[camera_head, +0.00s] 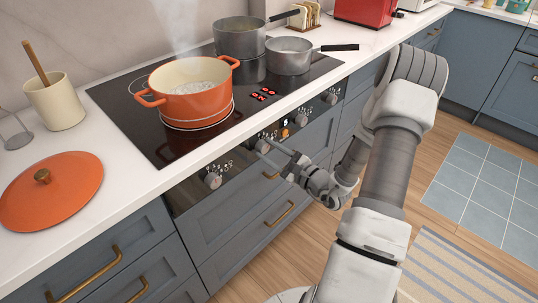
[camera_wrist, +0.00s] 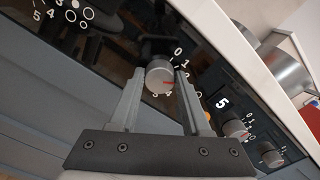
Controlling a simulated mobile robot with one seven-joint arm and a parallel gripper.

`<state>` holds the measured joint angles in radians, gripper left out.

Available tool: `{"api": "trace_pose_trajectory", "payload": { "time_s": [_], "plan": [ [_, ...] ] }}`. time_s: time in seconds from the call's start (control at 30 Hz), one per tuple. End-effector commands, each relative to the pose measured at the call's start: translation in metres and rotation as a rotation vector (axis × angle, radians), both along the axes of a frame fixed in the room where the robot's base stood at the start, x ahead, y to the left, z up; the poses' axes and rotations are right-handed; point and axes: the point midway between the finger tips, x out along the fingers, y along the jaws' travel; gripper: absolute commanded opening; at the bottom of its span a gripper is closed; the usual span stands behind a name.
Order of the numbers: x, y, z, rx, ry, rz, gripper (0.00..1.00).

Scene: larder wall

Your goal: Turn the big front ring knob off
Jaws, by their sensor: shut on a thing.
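My gripper (camera_wrist: 160,78) is shut on a round grey knob (camera_wrist: 157,72), with one finger on each side of it. The knob carries a short red mark that points right, towards the right finger. The printed 0 and 1 show above right of the knob and more digits below it; the finger hides part of the scale. In the head view my gripper (camera_head: 272,151) is at the dark front panel below the hob. An orange pot (camera_head: 192,93) with steaming contents stands on the front ring of the black hob (camera_head: 163,148).
Other knobs sit on the same panel: one to the left (camera_head: 213,180) and others to the right (camera_head: 301,119), (camera_head: 330,97). Two grey pots (camera_head: 239,40), (camera_head: 289,60) stand at the back right. An orange lid (camera_head: 52,190) lies on the white counter. The floor before the drawers is clear.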

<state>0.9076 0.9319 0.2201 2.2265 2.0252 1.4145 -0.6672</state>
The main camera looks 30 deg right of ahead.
Motion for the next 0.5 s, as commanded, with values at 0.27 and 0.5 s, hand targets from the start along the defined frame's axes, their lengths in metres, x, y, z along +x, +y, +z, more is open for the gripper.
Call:
{"api": "trace_pose_trajectory", "payload": {
  "time_s": [0.27, 0.5],
  "plan": [
    [-0.0002, 0.0012, -0.0057, -0.251, -0.091, 0.001, 0.00],
    [-0.0005, 0.0012, -0.0077, -0.466, -0.169, 0.000, 0.00]
  ]
}}
